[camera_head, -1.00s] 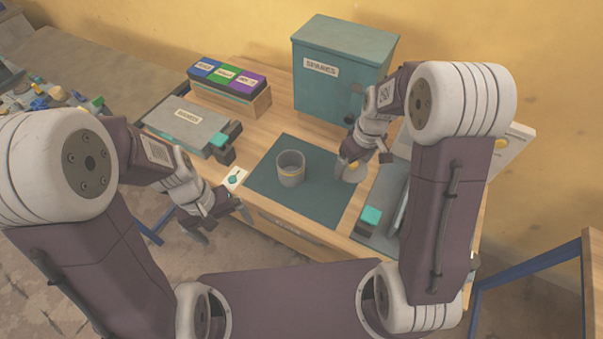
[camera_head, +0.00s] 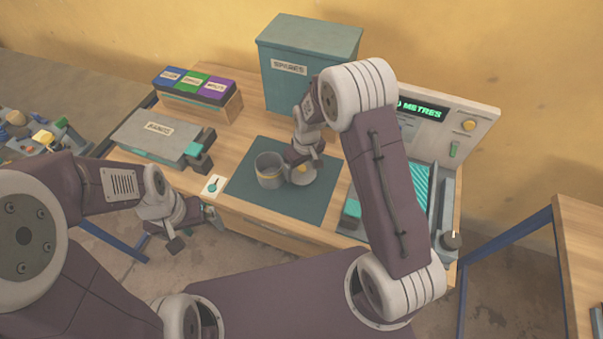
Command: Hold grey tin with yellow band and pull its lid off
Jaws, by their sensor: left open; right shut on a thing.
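The grey tin (camera_head: 269,175) with a yellow band stands upright on the dark mat (camera_head: 245,196), its top open. The round lid (camera_head: 304,177) with a yellow knob is just right of the tin, off its top. My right gripper (camera_head: 301,163) is shut on the lid's knob, and its fingers partly hide it. I cannot tell whether the lid touches the mat or the tin's side. My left gripper (camera_head: 182,232) is open and empty, in front of the table's front edge, to the lower left of the tin.
A teal SPARES box (camera_head: 290,68) stands behind the mat. A coloured label box (camera_head: 195,88) and a grey flat case (camera_head: 155,132) are at the left. A panel with a lit display (camera_head: 440,125) and a press-like device are at the right. The mat's front part is clear.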

